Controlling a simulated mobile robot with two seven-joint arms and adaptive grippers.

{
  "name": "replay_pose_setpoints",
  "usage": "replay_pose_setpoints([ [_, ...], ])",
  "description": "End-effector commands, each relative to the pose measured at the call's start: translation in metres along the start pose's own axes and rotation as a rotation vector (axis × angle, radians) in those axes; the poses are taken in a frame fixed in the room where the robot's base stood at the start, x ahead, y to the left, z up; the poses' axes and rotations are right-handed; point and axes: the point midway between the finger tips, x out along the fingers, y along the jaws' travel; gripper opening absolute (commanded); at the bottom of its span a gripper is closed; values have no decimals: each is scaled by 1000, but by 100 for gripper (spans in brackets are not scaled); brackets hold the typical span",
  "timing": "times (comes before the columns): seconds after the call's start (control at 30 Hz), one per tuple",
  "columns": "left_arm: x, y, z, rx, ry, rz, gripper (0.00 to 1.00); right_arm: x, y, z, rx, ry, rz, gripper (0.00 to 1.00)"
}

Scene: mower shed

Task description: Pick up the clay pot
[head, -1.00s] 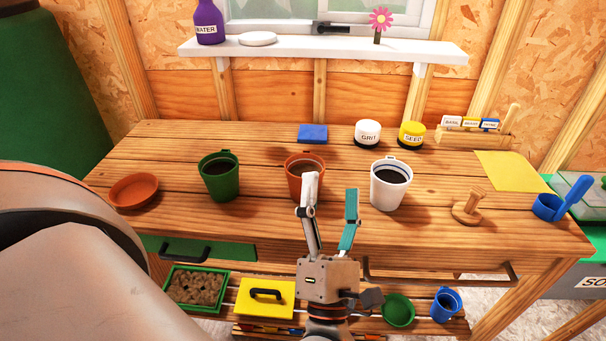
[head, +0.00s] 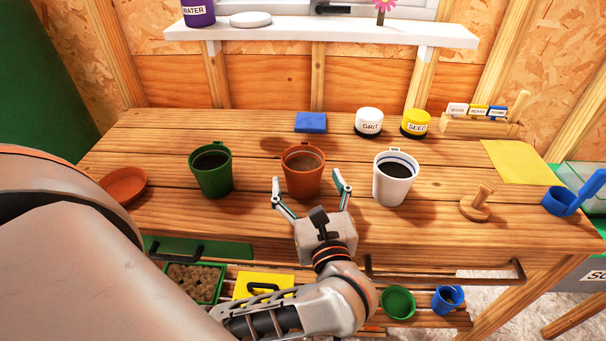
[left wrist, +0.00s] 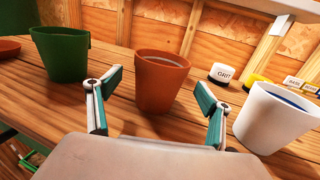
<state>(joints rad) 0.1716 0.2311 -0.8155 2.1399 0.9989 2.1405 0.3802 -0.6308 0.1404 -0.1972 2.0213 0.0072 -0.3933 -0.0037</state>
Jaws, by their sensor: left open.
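The clay pot (head: 302,180) is orange-brown, stands upright on the wooden bench and holds dark soil. It also shows in the left wrist view (left wrist: 158,85), straight ahead between the two fingers. My left gripper (head: 308,186) is open and empty, just in front of the pot, with its fingers pointing at it. In the head view the fingertips are spread to either side of the pot's lower part. My right gripper is not in view.
A green pot (head: 211,172) stands left of the clay pot and a white pot (head: 393,182) right of it. A clay saucer (head: 124,185) lies far left. A blue block (head: 311,122), a grit jar (head: 369,122) and a seed jar (head: 415,123) stand behind. A wooden tamper (head: 478,205) stands right.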

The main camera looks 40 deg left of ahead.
Motion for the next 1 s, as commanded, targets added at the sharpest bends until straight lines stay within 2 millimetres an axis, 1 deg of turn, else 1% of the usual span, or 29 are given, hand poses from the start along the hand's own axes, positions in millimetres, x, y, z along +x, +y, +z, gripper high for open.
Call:
replay_pose_setpoints([
  [0.03, 8, 1, 2, 0, -6, 2, 80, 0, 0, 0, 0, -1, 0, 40],
  [0.1, 17, 0, 2, -1, -5, 1, 80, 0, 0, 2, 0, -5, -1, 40],
  [0.2, 25, 1, 0, 1, -3, 1, 80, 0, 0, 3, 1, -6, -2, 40],
  [0.47, 27, 1, 0, 1, -1, 1, 80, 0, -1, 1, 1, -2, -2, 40],
  [0.57, 27, 1, 0, 1, -1, 1, 56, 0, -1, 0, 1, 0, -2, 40],
  [0.6, 27, 1, 0, 1, -1, 1, 46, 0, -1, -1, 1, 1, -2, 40],
  [0.67, 27, 1, 0, 1, -1, 1, 31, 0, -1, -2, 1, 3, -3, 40],
  [1.0, 27, 1, 1, 0, -3, 1, 31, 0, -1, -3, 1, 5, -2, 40],
])
